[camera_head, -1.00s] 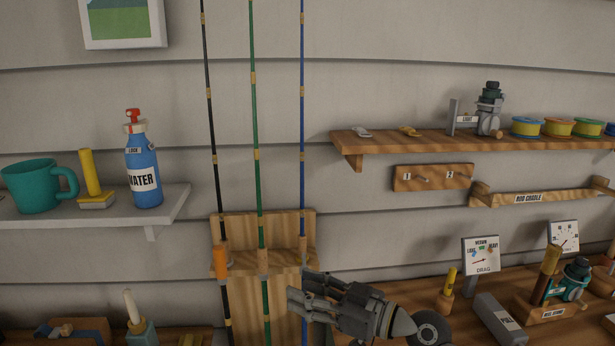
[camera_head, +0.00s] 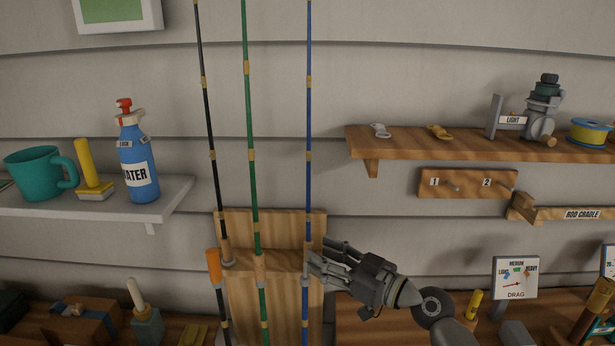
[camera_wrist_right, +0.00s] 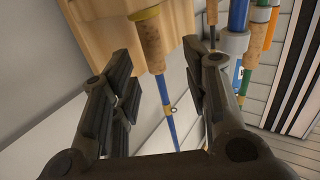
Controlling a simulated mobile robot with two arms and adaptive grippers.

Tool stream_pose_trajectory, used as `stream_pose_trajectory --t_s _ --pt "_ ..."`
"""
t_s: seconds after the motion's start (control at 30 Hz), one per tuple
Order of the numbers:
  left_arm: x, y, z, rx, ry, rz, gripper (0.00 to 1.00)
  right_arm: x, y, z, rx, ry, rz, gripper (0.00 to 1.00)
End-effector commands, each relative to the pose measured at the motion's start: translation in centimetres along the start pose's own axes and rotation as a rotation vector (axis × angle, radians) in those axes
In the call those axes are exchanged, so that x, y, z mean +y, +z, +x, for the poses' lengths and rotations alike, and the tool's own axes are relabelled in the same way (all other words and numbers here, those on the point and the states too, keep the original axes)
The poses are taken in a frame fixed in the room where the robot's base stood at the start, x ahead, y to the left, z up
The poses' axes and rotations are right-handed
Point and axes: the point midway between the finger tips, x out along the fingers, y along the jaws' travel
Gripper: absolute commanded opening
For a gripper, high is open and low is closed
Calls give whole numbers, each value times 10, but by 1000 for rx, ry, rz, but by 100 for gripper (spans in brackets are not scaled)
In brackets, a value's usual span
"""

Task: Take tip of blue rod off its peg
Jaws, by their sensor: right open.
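The blue rod (camera_head: 308,120) stands upright against the wall, the rightmost of three rods in a wooden rack (camera_head: 290,300). Its upper end runs out of the top of the head view, so its tip and peg are not seen. My right gripper (camera_head: 318,257) is open at the rack's shelf, with its fingers beside the lower part of the blue rod. In the right wrist view, a cork grip (camera_wrist_right: 152,45) and a blue shaft (camera_wrist_right: 166,100) show between the open fingers (camera_wrist_right: 158,68); contact cannot be told. My left gripper is out of view.
The green rod (camera_head: 249,120) and black rod (camera_head: 208,120) stand close on the left. A wooden shelf (camera_head: 400,148) and a board with pegs marked 1 and 2 (camera_head: 465,186) are to the right.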

Motion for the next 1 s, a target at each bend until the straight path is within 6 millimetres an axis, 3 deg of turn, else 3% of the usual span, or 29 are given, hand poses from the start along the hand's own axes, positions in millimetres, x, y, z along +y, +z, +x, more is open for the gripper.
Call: stream_pose_trajectory --t_s 0.27,0.4,0.73,1.0 --pt "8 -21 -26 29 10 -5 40 2 -9 31 1 -1 4 43" --pt "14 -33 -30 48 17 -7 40 2 -6 46 1 -1 3 43" --pt "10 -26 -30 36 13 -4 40 3 -3 51 0 0 0 43" --pt "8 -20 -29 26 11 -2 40 3 -3 51 0 0 0 11"
